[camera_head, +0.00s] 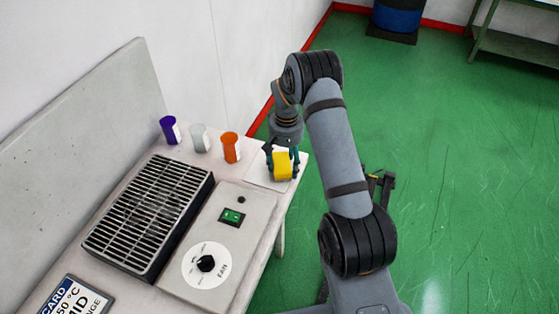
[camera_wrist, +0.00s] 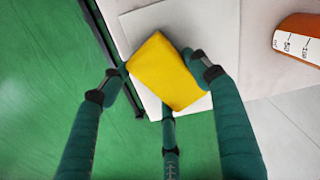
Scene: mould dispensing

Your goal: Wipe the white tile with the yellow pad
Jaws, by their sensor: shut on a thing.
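The yellow pad (camera_head: 282,165) is held between the green fingers of my gripper (camera_head: 282,160) at the far right end of the bench. In the wrist view the pad (camera_wrist: 163,72) sits between the fingertips of my gripper (camera_wrist: 160,80). The white tile (camera_head: 264,177) lies flat on the bench corner under the pad. In the wrist view part of the tile (camera_wrist: 150,20) shows behind the pad, and the pad covers the rest. I cannot tell whether the pad touches the tile.
Orange (camera_head: 230,147), white (camera_head: 201,138) and purple (camera_head: 169,130) cups stand left of the tile. A black grille (camera_head: 150,215) and a fan control panel (camera_head: 215,245) lie nearer on the bench. The bench edge is close to the tile; green floor (camera_head: 440,140) lies beyond.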

